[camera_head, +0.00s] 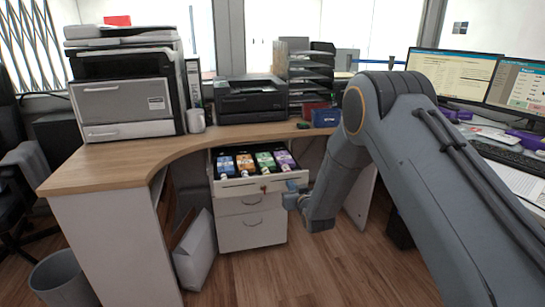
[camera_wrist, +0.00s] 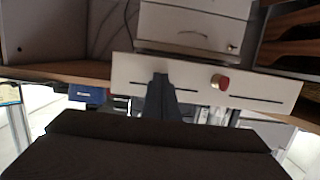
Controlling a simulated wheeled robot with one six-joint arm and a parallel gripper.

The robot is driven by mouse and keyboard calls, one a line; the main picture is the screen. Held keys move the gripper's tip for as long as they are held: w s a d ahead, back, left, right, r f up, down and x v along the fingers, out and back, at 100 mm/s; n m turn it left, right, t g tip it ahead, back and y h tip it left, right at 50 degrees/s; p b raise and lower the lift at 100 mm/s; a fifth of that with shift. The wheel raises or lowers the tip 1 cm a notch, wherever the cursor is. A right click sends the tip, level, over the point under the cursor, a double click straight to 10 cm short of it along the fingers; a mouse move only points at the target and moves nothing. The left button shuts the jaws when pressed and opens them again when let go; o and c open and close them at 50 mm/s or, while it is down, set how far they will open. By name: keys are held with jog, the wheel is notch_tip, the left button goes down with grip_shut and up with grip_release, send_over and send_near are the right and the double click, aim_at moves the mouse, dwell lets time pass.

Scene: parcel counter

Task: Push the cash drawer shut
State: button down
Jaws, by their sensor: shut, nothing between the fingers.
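The cash drawer (camera_head: 235,187) is pulled out under the curved counter. Its compartments hold colourful banknotes and coins, and its white front carries a small red knob. My gripper (camera_head: 291,197) is just in front of the drawer's right end. In the wrist view, which looks upside down, the cash drawer's front (camera_wrist: 270,88) is a wide pale panel with slots and the red knob (camera_wrist: 220,82). My gripper's dark fingers (camera_wrist: 161,84) are closed, empty and overlap this panel beside the knob. I cannot tell whether they touch it.
A cabinet with two drawers (camera_head: 250,230) stands below the cash drawer. The wooden counter (camera_head: 130,165) carries a large printer (camera_head: 125,95), a smaller printer (camera_head: 250,100) and a blue box (camera_head: 326,117). A waste bin (camera_head: 62,280) is at lower left. The floor in front is clear.

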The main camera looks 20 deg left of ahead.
aim_at(274, 156)
jog(key=r+b+x, duration=0.1)
jog(key=b+x, duration=0.5)
jog(key=x, duration=0.1)
jog(key=r+b+x, duration=0.1)
jog(key=b+x, duration=0.6)
jog(key=x, duration=0.1)
jog(key=r+b+x, duration=0.1)
jog(key=b+x, duration=0.5)
jog(key=x, duration=0.1)
jog(key=shift+w+a+r, duration=0.3)
jog(key=shift+w, duration=0.1)
jog(key=b+x, duration=0.2)
jog(key=b, duration=0.1)
jog(key=b+x, duration=0.1)
jog(key=b, duration=0.1)
jog(key=shift+w+a+r, duration=0.25)
jog(key=shift+w+r, duration=0.05)
jog(key=shift+w, duration=0.05)
jog(key=b+x, duration=0.2)
jog(key=b, duration=0.3)
jog(key=shift+w+a+r, duration=0.1)
jog(key=shift+r, duration=0.1)
jog(key=shift+w+a+b, duration=0.1)
jog(key=shift+w+b, duration=0.05)
jog(key=shift+b, duration=0.65)
jog(key=shift+w+r+b, duration=0.25)
jog(key=shift+r+b, duration=0.2)
jog(key=shift+b, duration=0.35)
jog(key=shift+r, duration=0.1)
